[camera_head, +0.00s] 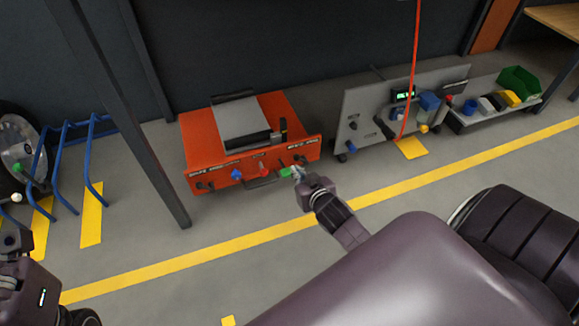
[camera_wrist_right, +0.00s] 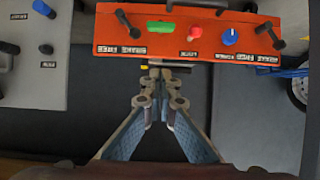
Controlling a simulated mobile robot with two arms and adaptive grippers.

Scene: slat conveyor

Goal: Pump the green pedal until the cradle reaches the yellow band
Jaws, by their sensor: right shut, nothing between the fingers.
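The green pedal (camera_head: 286,172) is on the front of an orange unit (camera_head: 205,140). In the right wrist view, where the labels appear inverted, the green pedal (camera_wrist_right: 160,27) is on the orange panel beside a red knob and a blue knob. My right gripper (camera_head: 298,173) is shut and empty, close by the pedal; I cannot tell whether they touch. In the wrist view its fingers (camera_wrist_right: 160,75) meet below the pedal. A grey plate (camera_head: 248,120), possibly the cradle, lies on the unit. I cannot make out the yellow band. My left arm shows at the lower left; its fingers are unclear.
A grey panel cart (camera_head: 358,108) with an orange hose stands to the right, beside a low shelf with a green bin (camera_head: 520,82). A dark post (camera_head: 125,110) and a blue rack (camera_head: 62,150) are at the left. Open floor with a yellow line lies in front.

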